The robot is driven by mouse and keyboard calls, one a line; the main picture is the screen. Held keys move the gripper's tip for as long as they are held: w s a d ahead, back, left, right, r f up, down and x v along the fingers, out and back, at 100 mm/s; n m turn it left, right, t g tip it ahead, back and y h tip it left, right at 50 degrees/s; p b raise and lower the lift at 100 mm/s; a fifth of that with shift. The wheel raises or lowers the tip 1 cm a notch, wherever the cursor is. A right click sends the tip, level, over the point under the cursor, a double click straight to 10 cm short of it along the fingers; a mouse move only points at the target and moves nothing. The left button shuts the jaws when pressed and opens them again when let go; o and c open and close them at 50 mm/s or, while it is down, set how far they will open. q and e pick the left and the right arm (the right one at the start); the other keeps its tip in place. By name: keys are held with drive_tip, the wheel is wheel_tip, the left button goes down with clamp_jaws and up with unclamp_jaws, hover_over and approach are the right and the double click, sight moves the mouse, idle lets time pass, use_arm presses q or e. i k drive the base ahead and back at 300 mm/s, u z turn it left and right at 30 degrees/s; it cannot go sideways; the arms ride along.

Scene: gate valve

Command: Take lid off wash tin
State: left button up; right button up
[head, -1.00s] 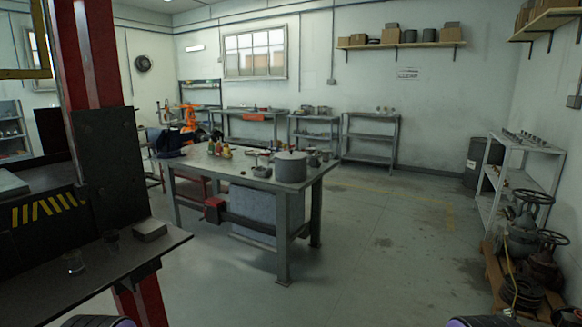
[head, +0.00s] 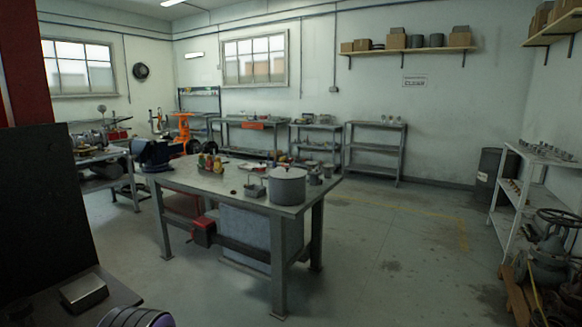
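The wash tin (head: 287,191) is a grey round pot standing near the right front corner of the metal workbench (head: 240,195). Its lid (head: 287,173) sits on top and looks closed. The bench is some way ahead of me across the floor. Neither of my grippers is visible in the head view. Only a purple-ringed part of my own body shows at the bottom left edge.
A dark red post and black panel (head: 45,210) stand close on my left, with a counter (head: 110,295) below. A valve on a pallet (head: 548,250) and a shelf rack (head: 525,190) stand at right. The floor (head: 400,260) right of the bench is clear.

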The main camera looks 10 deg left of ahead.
sight(286, 173)
drive_tip(key=i, duration=2)
drive_tip(key=u, duration=0.85)
drive_tip(key=i, duration=0.7)
drive_tip(key=z, duration=0.5)
